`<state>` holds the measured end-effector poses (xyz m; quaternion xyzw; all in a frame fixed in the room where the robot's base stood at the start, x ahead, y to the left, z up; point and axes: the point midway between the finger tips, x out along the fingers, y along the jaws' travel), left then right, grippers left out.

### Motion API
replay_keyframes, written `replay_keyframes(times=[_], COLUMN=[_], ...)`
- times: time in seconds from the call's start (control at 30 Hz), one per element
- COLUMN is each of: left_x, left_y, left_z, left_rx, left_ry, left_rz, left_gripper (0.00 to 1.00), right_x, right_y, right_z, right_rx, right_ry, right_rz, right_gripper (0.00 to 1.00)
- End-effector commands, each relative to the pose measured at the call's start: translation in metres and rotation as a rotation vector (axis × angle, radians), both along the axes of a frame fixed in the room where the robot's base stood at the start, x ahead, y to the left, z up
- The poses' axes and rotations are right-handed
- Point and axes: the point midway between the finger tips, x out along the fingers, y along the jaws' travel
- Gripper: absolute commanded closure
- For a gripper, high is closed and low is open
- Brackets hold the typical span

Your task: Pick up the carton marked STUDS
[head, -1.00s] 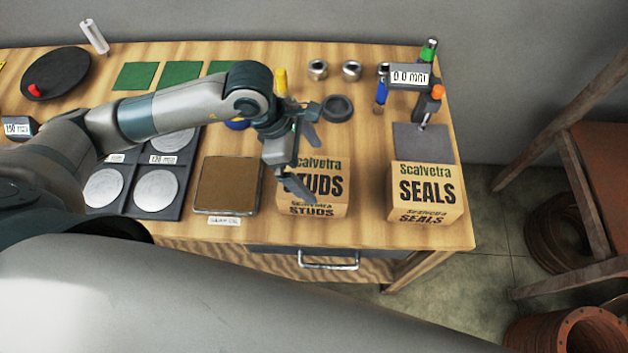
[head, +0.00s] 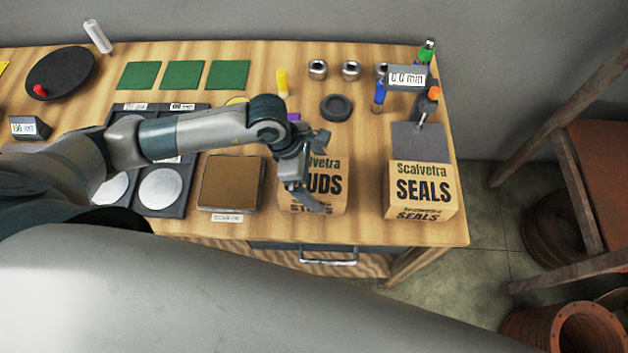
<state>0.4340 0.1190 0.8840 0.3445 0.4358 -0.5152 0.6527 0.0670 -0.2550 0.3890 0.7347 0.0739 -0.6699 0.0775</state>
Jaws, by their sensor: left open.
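The carton marked STUDS (head: 333,185) is a tan cardboard box with black letters. I cannot tell whether the fingers touch the carton. My right gripper is not in view.
A similar SEALS carton (head: 422,190) stands to the right, with a gap between. A brown square pad (head: 231,184) lies left of the STUDS carton. A dark ring (head: 335,107) lies behind it. The bench front has a drawer handle (head: 328,258).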

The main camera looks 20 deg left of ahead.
Motion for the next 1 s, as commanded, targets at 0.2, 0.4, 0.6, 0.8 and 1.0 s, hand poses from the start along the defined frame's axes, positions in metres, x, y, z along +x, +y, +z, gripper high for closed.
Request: replay_keyframes(times=[0.2, 0.4, 0.6, 0.8, 1.0], left_x=[0.001, 0.002, 0.002, 0.002, 0.002], left_y=[-0.004, -0.007, -0.007, -0.006, -0.007], left_z=[-0.024, -0.036, -0.036, -0.036, -0.036], left_rx=[-0.001, 0.001, 0.001, 0.001, 0.001], left_ry=[0.003, 0.002, 0.002, 0.002, 0.002], left_rz=[0.001, 0.001, 0.001, 0.001, 0.001], left_gripper=[0.00, 0.00, 0.00, 0.00, 0.41], right_x=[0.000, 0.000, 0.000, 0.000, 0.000], right_y=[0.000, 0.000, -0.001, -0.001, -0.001], right_z=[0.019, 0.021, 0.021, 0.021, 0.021], right_rx=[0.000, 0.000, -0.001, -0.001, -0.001], right_ry=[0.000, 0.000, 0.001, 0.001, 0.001], right_rz=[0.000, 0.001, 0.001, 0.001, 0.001], right_gripper=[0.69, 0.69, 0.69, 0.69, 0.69])
